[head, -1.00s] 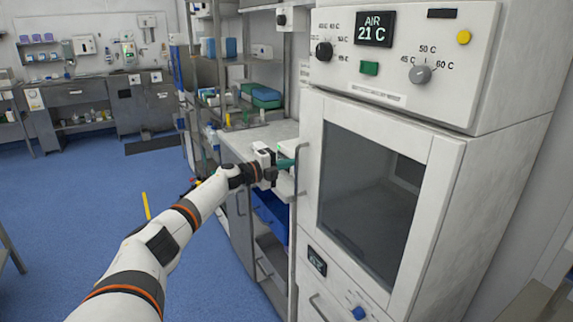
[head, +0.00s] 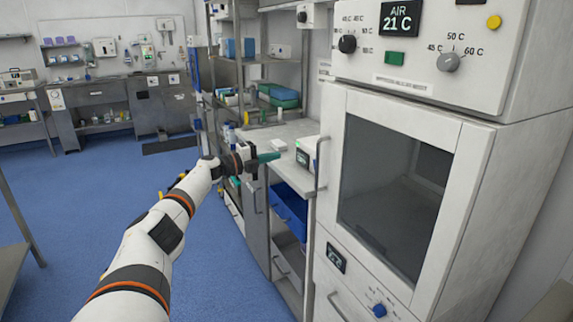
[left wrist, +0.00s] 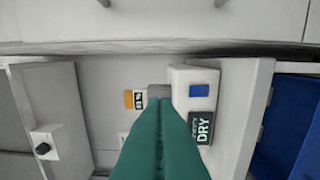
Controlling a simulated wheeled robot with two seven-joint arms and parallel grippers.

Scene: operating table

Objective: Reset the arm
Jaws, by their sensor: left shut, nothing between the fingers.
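My left arm reaches in from the left in the head view. Its left gripper (head: 268,157) has teal fingers pressed together with nothing between them, held in the air left of the cabinet door handle. In the left wrist view the shut teal fingers (left wrist: 160,110) point at the counter area. The warming cabinet (head: 395,190) has its glass door closed, with a vertical handle (head: 321,165) on the left edge. My right gripper is in neither view.
A small white device (head: 307,153) stands on the counter beside the cabinet; a DRY label (left wrist: 201,128) shows in the wrist view. A blue drawer bin (head: 289,208) sits below the counter. Shelves (head: 260,85) stand behind. Blue floor (head: 75,215) is open at left.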

